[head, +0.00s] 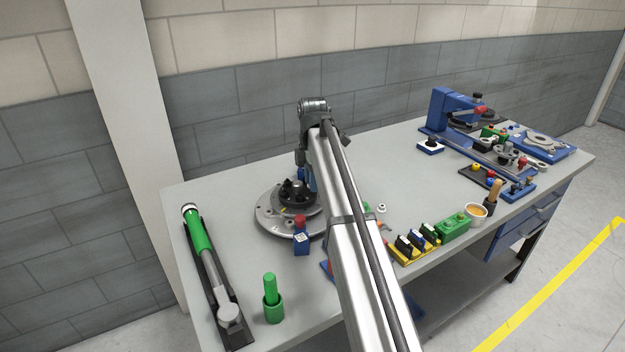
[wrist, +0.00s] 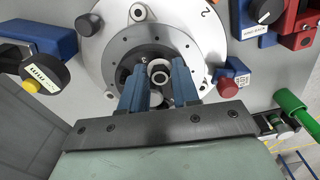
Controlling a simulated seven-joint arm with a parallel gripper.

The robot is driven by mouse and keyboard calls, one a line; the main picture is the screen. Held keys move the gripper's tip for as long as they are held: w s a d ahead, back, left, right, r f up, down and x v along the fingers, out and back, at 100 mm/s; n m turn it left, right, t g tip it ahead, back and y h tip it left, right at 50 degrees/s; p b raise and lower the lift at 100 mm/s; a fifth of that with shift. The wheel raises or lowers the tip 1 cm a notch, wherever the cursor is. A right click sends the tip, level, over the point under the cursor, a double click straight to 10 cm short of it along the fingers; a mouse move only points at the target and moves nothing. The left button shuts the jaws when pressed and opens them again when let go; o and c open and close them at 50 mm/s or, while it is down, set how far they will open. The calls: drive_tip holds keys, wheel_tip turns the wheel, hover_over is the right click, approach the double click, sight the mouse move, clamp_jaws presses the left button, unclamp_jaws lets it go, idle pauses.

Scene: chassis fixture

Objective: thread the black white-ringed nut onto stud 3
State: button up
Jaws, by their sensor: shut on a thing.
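In the wrist view my gripper (wrist: 158,74) reaches down with its two blue fingers over the middle of the round fixture (wrist: 104,48). The fingers are shut on the black white-ringed nut (wrist: 160,77), which shows as a pale ring with a dark centre between them. A "3" is printed near the left fingertip. Stud 3 itself is not clear, and I cannot tell whether the nut touches it. In the head view the grey fixture disc (head: 268,224) with its black hub stands left of my arm, which hides most of the gripper.
A red-topped blue block (head: 302,236) stands at the disc's front edge. Coloured blocks (head: 415,245) line the front edge. The table's back middle is clear.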

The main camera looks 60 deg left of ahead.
clamp_jaws()
drive_tip(key=shift+m, duration=1.7)
drive_tip(key=shift+f+m, duration=0.1)
drive_tip(key=shift+m, duration=1.7)
drive_tip(key=shift+m, duration=1.7)
